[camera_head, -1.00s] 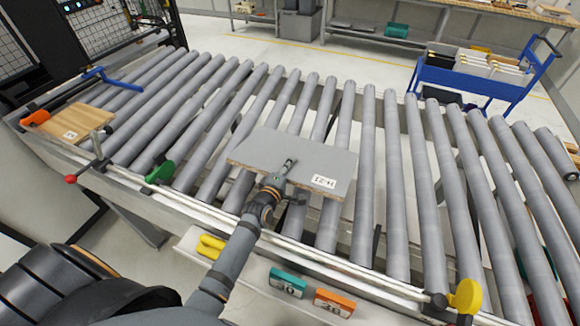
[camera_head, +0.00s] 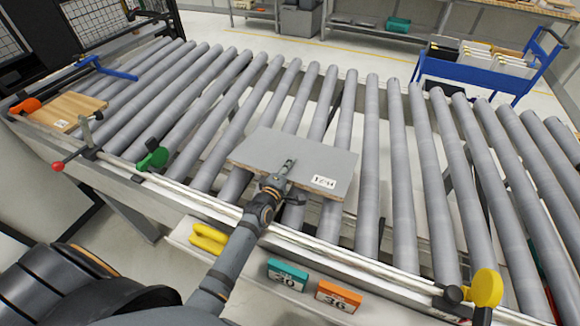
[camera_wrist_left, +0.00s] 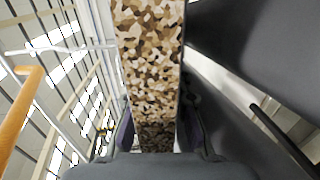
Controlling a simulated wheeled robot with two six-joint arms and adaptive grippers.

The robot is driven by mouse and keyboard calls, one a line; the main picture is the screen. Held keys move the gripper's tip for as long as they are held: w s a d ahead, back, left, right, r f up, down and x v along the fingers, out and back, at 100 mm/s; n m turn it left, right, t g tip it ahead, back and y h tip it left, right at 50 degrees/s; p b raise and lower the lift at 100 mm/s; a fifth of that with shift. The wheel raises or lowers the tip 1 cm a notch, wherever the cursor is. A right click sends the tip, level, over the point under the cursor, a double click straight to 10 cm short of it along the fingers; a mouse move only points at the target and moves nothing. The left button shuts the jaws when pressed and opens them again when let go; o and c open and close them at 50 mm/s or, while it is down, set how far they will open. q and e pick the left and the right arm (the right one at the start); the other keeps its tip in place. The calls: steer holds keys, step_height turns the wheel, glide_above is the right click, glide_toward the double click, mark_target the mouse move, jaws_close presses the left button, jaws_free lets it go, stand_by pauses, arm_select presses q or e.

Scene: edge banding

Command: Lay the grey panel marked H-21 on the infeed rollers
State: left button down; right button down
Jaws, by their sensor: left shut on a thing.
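The grey panel (camera_head: 310,160) has a white label reading H-21 at its right front corner. It is over the middle of the infeed rollers (camera_head: 405,190) in the head view; I cannot tell whether it touches them. My left gripper (camera_head: 278,180) is shut on the panel's front edge. In the left wrist view the panel's speckled chipboard edge (camera_wrist_left: 150,60) runs between the fingers of the left gripper (camera_wrist_left: 155,140). My right gripper is not in view.
A wooden board (camera_head: 66,111) lies at the left end of the conveyor. A green knob (camera_head: 152,158) and a yellow knob (camera_head: 486,288) stand along the front rail. Teal (camera_head: 288,273) and orange (camera_head: 338,296) blocks sit below it. A blue cart (camera_head: 480,75) stands behind. Rollers right of the panel are clear.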

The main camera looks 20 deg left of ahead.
arm_select(q)
steer(key=shift+w+r, duration=0.1)
steer(key=shift+r, duration=0.15)
steer(key=c, duration=1.2)
jaws_free()
steer(key=shift+o, duration=0.2)
steer(key=shift+f, duration=0.1)
steer(key=shift+o, duration=1.2)
steer(key=shift+f, duration=0.25)
steer(key=o, duration=0.8)
steer(key=shift+r, duration=0.15)
